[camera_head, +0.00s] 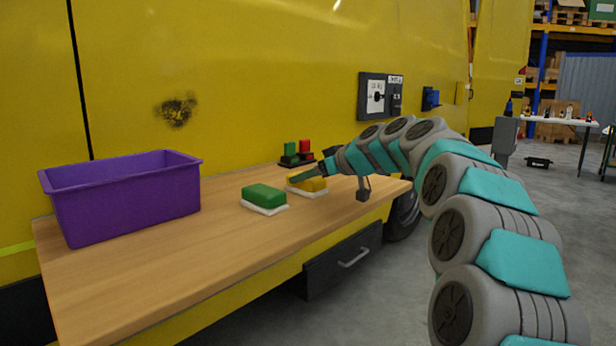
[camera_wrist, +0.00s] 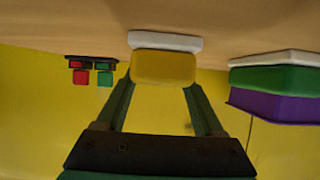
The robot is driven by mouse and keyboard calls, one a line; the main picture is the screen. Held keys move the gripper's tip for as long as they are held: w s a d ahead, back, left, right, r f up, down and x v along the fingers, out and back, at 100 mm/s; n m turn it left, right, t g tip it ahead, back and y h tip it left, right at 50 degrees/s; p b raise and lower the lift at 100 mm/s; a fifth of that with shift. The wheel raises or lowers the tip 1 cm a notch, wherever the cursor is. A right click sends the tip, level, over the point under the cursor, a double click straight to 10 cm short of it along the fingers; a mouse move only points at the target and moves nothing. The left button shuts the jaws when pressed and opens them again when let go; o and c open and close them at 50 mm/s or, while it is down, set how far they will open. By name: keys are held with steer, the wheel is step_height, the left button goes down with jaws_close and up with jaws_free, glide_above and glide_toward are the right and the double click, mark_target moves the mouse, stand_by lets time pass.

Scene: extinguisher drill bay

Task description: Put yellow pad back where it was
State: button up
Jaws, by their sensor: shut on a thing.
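The yellow pad (camera_head: 313,185) with a white underside is on or just above the wooden table, near its right end. My gripper (camera_head: 307,179) comes in from the right, low over the table, and is shut on the yellow pad. In the wrist view, which looks upside down, the yellow pad (camera_wrist: 163,68) sits between the two fingertips of my gripper (camera_wrist: 160,84). Its white layer (camera_wrist: 165,41) faces the table top. Whether that layer touches the table is hard to tell.
A green pad (camera_head: 264,195) with a white underside lies just left of the yellow pad. A purple bin (camera_head: 130,205) stands at the table's left end. A small block with red and green parts (camera_head: 297,153) stands behind. Bare wood (camera_head: 190,262) lies in front.

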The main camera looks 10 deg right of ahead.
steer(key=o, duration=1.4)
steer(key=b+v, duration=0.1)
steer(key=v, duration=1.1)
steer(key=shift+r, duration=0.1)
